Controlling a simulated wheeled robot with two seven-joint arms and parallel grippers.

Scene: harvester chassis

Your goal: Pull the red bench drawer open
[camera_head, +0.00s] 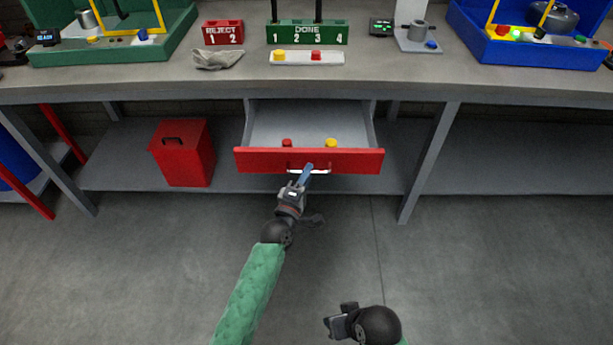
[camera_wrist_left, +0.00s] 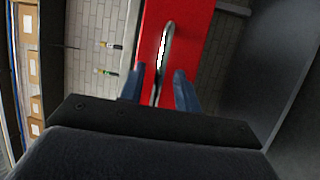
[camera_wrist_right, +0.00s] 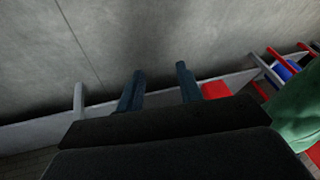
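The red bench drawer (camera_head: 352,161) stands pulled out from under the bench, its grey inside showing. A red piece (camera_head: 287,143) and a yellow piece (camera_head: 331,143) are in it. Its pale bar handle (camera_head: 318,171) is on the red front; the handle also shows in the left wrist view (camera_wrist_left: 165,50). My left gripper (camera_head: 306,174) is at the handle. In the left wrist view its blue fingers (camera_wrist_left: 160,88) stand apart, one each side of the handle, with gaps visible. My right gripper (camera_wrist_right: 160,90) is open and empty, low over the floor, away from the drawer.
A red bin (camera_head: 184,155) stands on the lower shelf left of the drawer. A grey bench leg (camera_head: 429,165) is to the right. The benchtop (camera_head: 180,84) carries trays, racks and a cloth. The floor before the drawer is clear.

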